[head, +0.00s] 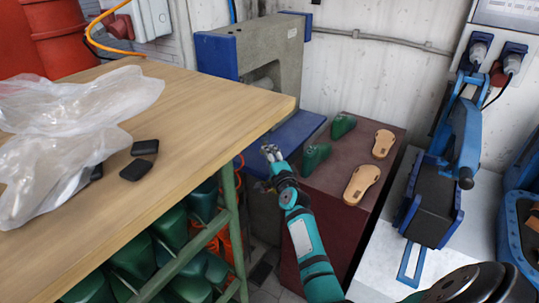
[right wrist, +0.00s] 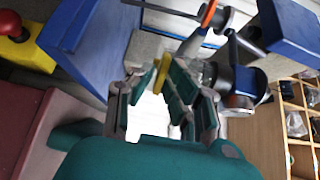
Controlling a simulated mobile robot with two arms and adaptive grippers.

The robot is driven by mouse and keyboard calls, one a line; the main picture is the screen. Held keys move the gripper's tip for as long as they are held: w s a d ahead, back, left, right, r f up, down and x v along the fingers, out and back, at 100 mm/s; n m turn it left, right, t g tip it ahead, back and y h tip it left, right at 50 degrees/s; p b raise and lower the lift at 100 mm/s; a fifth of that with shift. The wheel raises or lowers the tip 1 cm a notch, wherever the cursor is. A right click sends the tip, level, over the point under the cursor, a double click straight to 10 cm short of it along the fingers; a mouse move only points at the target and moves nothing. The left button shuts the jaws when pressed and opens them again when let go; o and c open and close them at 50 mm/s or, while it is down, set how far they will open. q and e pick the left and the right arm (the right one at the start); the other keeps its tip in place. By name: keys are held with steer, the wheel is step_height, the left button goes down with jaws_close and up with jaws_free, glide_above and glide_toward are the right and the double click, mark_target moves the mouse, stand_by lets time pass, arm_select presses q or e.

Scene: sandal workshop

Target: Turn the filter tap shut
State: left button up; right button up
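A yellow piece (right wrist: 189,74), which looks like the tap's lever, shows between the fingertips of my right gripper (right wrist: 168,82) in the right wrist view. The fingers are apart, with a bright gap between their pads. I cannot tell whether a pad touches the lever. A grey and black rounded fitting (right wrist: 238,82) is just right of the fingers. In the head view my right gripper (head: 270,153) is beside the table's right edge, in front of the blue press base. The tap cannot be made out there. My left gripper is not in view.
A wooden table (head: 215,100) with a clear plastic bag (head: 60,150) stands at left. A grey and blue press (head: 275,55) is behind my right gripper. A dark red box (head: 335,215) with green lasts and tan soles stands to its right.

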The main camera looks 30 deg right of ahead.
steer(key=shift+o, duration=1.2)
steer(key=shift+s, duration=0.1)
steer(key=v, duration=1.2)
